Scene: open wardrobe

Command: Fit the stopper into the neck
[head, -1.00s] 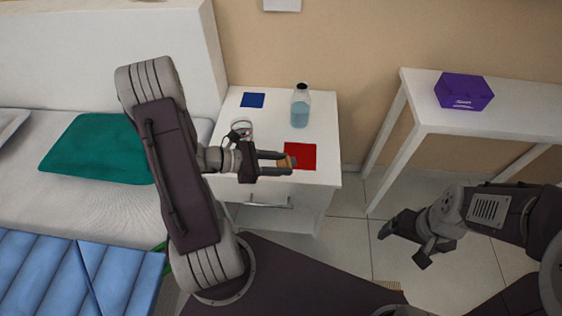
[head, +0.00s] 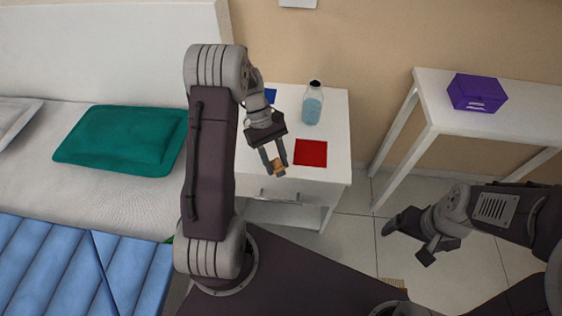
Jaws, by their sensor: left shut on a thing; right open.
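A clear bottle (head: 313,106) with bluish contents stands upright at the back right of the white bedside table. Its neck (head: 315,85) looks dark at the top and has nothing in it that I can make out. My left gripper (head: 276,170) is shut on a small tan stopper (head: 279,168). It holds the stopper near the table's front edge, to the left of the red square and in front of the bottle, apart from it. My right gripper (head: 408,240) is open and empty, over the floor to the right of the table.
The white bedside table (head: 335,150) carries a red square (head: 310,153) and a blue square (head: 270,96), partly hidden by my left arm. A bed with a green pillow (head: 125,140) is at left. A side table (head: 440,112) holds a purple box (head: 477,93).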

